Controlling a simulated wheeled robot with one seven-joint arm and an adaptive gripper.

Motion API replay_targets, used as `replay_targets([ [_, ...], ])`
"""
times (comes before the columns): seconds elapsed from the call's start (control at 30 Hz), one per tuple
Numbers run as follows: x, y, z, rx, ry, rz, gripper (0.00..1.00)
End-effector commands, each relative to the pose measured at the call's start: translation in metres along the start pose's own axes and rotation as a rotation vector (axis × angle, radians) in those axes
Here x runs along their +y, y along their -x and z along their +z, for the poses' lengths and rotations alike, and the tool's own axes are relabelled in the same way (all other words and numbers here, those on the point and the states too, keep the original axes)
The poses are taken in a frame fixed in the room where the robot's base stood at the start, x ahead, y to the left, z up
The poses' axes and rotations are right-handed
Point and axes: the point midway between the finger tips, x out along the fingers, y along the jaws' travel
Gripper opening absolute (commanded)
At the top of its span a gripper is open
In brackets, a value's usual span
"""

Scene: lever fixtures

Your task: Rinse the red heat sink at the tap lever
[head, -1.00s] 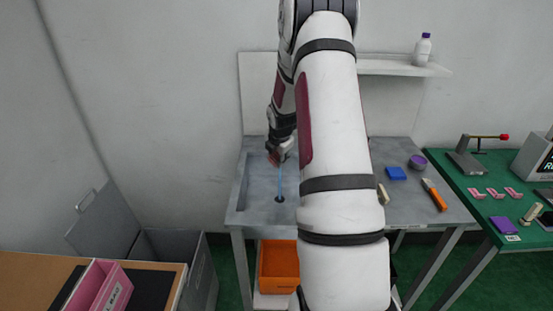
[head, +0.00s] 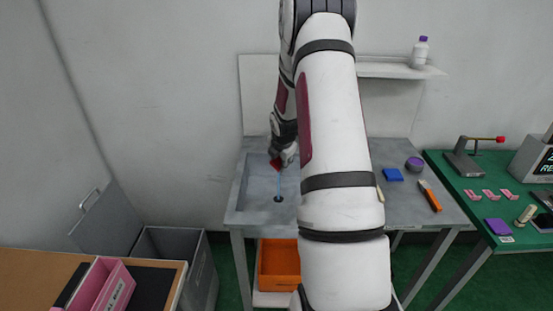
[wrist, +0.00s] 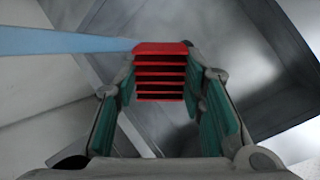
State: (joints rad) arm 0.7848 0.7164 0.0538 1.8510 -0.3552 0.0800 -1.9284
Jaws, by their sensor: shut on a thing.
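The red heat sink (wrist: 160,72) is a finned block between the green-padded fingers of my gripper (wrist: 163,100) in the wrist view. In the head view my gripper (head: 280,160) holds the heat sink (head: 276,164) above the grey sink basin (head: 243,190). A light blue stream of water (head: 279,184) runs down to the dark drain (head: 278,199). In the wrist view the water stream (wrist: 60,41) reaches the heat sink's upper left edge; whether it touches is hard to tell. The tap lever is hidden behind my arm.
On the bench right of my arm are a blue block (head: 393,174), a purple round item (head: 415,163) and an orange-handled tool (head: 430,195). A green table (head: 470,199) stands right. An open grey bin (head: 200,272) and orange crate (head: 279,262) are below.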

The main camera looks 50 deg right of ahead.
Motion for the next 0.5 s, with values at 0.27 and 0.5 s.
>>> replay_targets([
  [0.27,-0.014,0.011,-0.011,0.0,0.002,0.0,0.09],
  [0.5,-0.025,0.019,-0.021,0.0,0.002,0.0,0.09],
])
